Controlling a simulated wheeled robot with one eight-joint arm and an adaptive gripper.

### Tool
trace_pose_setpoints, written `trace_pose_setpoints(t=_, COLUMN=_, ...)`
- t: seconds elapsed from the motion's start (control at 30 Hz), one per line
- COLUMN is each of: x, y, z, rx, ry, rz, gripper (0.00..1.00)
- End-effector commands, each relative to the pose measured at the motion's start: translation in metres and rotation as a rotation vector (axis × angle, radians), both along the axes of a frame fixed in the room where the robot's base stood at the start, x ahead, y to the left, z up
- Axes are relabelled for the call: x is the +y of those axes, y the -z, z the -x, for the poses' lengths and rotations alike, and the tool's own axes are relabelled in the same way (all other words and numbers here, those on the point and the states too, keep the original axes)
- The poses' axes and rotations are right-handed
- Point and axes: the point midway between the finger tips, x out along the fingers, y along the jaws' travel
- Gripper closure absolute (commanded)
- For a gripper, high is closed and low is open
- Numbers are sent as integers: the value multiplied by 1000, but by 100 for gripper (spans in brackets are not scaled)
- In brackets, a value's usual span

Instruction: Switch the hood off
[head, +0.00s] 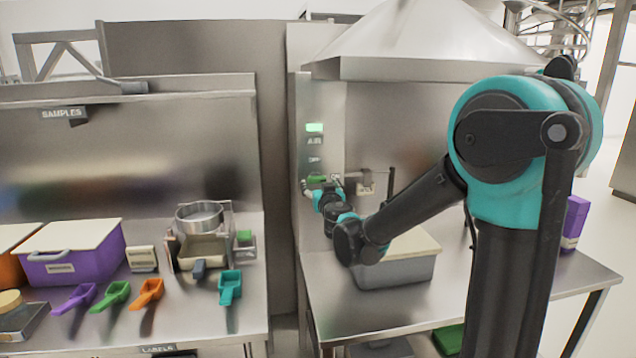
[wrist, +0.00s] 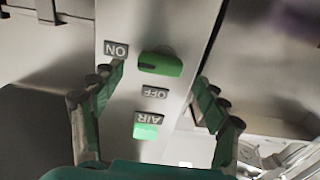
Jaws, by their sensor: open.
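The hood (head: 425,45) is a metal canopy at the back right. Its control panel (head: 334,110) carries a lit green light (head: 314,128), AIR and OFF labels and a green switch (head: 316,180). In the wrist view the panel looks upside down. The switch (wrist: 160,64) shows as a rounded green bar lying crosswise between the ON label (wrist: 116,50) and OFF label (wrist: 155,93); the lit light (wrist: 146,131) is by AIR. My gripper (wrist: 158,88) is open, fingers on either side of the switch, apparently not touching it. In the head view my gripper (head: 320,192) is at the panel.
A grey bin with a pale lid (head: 395,272) stands on the right bench, below my arm. A purple box (head: 574,222) is at the bench's right. The left bench (head: 190,325) holds coloured scoops, a purple bin (head: 75,262) and a sieve. A gap separates the benches.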

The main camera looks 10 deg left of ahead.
Motion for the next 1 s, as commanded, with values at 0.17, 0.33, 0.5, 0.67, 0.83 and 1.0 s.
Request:
trace_pose_setpoints(t=0.17, x=6, y=0, z=-22, rx=0, ry=0, rz=0, gripper=26)
trace_pose_setpoints(t=0.33, x=9, y=0, z=-30, rx=0, ry=0, rz=0, gripper=26)
trace_pose_setpoints(t=0.5, x=9, y=0, z=-31, rx=0, ry=0, rz=0, gripper=26)
trace_pose_setpoints(t=0.67, x=9, y=0, z=-31, rx=0, ry=0, rz=0, gripper=32)
trace_pose_setpoints(t=0.83, x=9, y=0, z=-31, rx=0, ry=0, rz=0, gripper=53)
trace_pose_setpoints(t=1.0, x=9, y=0, z=-31, rx=0, ry=0, rz=0, gripper=74)
